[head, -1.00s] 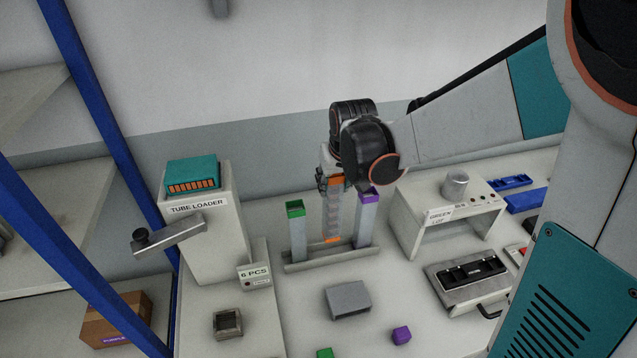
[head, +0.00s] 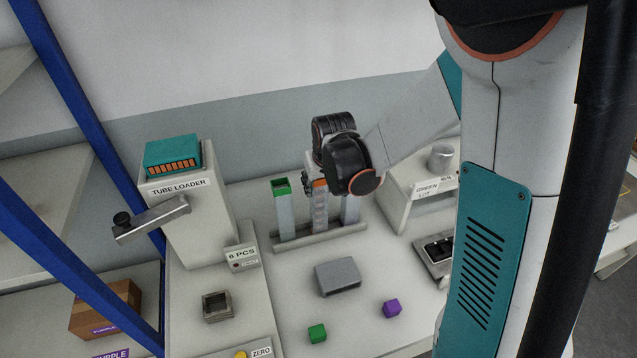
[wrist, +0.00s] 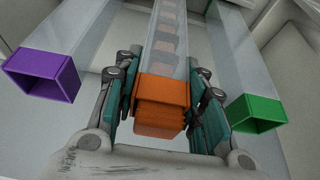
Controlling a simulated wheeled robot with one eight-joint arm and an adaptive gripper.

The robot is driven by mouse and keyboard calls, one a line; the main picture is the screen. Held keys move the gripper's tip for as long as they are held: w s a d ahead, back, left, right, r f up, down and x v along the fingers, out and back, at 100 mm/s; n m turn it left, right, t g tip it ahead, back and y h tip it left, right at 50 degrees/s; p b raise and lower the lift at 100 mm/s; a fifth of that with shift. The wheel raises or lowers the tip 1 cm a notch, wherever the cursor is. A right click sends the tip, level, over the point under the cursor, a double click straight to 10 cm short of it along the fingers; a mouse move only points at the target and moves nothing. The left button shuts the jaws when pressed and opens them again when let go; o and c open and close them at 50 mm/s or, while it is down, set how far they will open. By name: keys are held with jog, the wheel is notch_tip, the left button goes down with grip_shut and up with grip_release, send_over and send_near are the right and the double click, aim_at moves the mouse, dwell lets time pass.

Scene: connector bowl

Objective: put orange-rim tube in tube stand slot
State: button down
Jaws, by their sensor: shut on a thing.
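The orange-rim tube (head: 320,210) is upright in the middle of the tube stand (head: 283,244), between two other tubes. Its lower end is at the stand; whether it is fully seated I cannot tell. My gripper (wrist: 165,108) is shut on it just by the orange rim (wrist: 163,91), a finger on each side. Dark pieces show inside the clear tube. The green-rim tube (head: 286,212) stands on the left in the head view, and also shows in the wrist view (wrist: 258,112). The purple-rim tube (head: 350,209) stands on the right, its rim hidden by my wrist; the rim shows in the wrist view (wrist: 45,74).
The tube loader (head: 190,225) with its crank stands left. A green-lot bench (head: 405,200) stands right, partly behind my arm.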

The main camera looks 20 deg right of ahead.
jog(key=c, duration=1)
grip_release()
jog(key=shift+f, duration=0.1)
jog(key=shift+s+r, duration=0.1)
jog(key=shift+r, duration=0.4)
jog(key=p+v, duration=0.3)
jog(key=v, duration=0.9)
jog(key=s+r+t, duration=0.1)
jog(key=s+r, duration=0.2)
jog(key=s, duration=0.6)
jog(key=s+r+t, duration=0.1)
jog(key=s+r, duration=0.3)
jog(key=s, duration=0.5)
jog(key=shift+t, duration=0.3)
